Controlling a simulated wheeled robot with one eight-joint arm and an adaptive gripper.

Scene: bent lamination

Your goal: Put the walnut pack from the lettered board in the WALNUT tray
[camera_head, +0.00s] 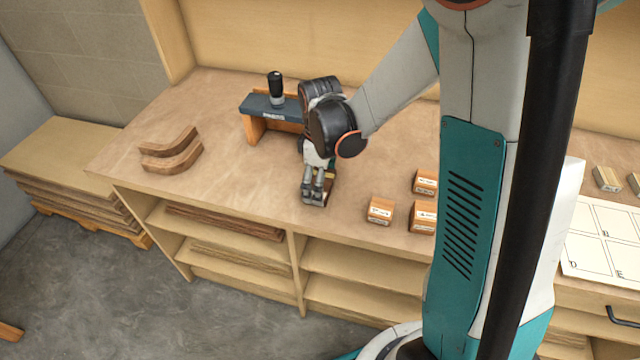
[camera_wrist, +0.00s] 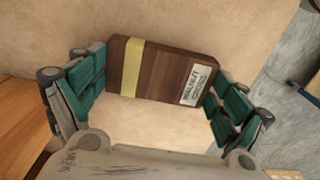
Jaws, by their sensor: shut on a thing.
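The walnut pack is a dark brown block with a pale yellow band and a white label that appears to read WALNUT; it fills the middle of the wrist view (camera_wrist: 165,72). My gripper (camera_wrist: 160,92) is shut on it, with a green finger pad at each end of the block. In the head view my gripper (camera_head: 316,196) points down near the front edge of the bench, and only a dark sliver of the pack shows beside the fingers. The lettered board (camera_head: 608,232) is at the right, partly hidden by my arm. I cannot make out a tray marked WALNUT.
Labelled wooden blocks stand right of my gripper, the nearest (camera_head: 381,210) close by; their labels are unreadable. A dark-topped stand (camera_head: 262,105) with a black-handled tool is behind. Curved brown strips (camera_head: 172,152) lie at the left. The bench between them and my gripper is clear.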

